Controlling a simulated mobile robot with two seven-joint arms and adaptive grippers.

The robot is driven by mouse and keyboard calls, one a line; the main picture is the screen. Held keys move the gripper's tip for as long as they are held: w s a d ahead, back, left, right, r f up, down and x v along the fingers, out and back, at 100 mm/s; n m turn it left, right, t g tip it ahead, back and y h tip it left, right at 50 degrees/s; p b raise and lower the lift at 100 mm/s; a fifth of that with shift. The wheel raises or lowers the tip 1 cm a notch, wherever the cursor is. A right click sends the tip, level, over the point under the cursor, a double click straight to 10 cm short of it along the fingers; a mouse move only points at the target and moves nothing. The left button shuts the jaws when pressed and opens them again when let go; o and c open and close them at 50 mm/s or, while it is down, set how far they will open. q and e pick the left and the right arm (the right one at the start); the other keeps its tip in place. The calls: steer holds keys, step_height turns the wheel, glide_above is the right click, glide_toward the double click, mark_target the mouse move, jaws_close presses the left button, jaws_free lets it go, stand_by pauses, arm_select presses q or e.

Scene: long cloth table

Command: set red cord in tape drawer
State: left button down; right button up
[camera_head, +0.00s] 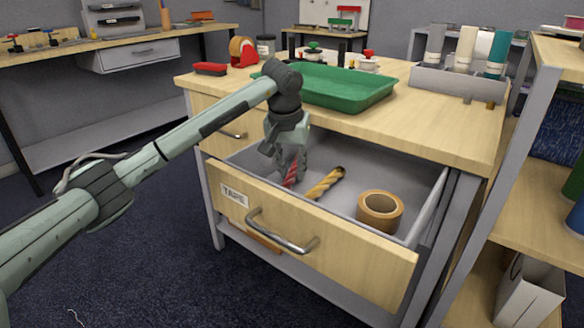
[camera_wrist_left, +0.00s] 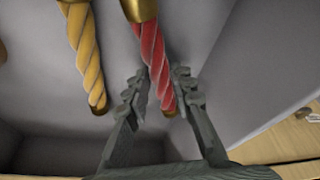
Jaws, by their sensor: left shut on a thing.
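The tape drawer (camera_head: 352,259), with a "TAPE" label on its wooden front, is pulled open. My left gripper (camera_head: 289,160) points down inside the drawer, near its left end. It is shut on the red cord (camera_head: 290,177), a twisted red length that also shows in the left wrist view (camera_wrist_left: 152,50) with a brass-coloured end band. In that view the fingers of my left gripper (camera_wrist_left: 158,88) lie on either side of the cord near its tip. Whether the cord touches the drawer floor is hard to tell. My right gripper is not in view.
A yellow twisted cord (camera_head: 326,184) and a brown tape roll (camera_head: 380,212) lie in the drawer, right of the red cord. A green tray (camera_head: 340,88) sits on the tabletop above. A shelf unit (camera_head: 528,190) stands at the right. The drawer floor has bare space.

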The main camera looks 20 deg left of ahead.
arm_select(q)
steer(key=shift+f, duration=0.15)
steer(key=c, duration=1.3)
jaws_free()
steer(key=shift+r, duration=0.2)
steer(key=v, duration=1.2)
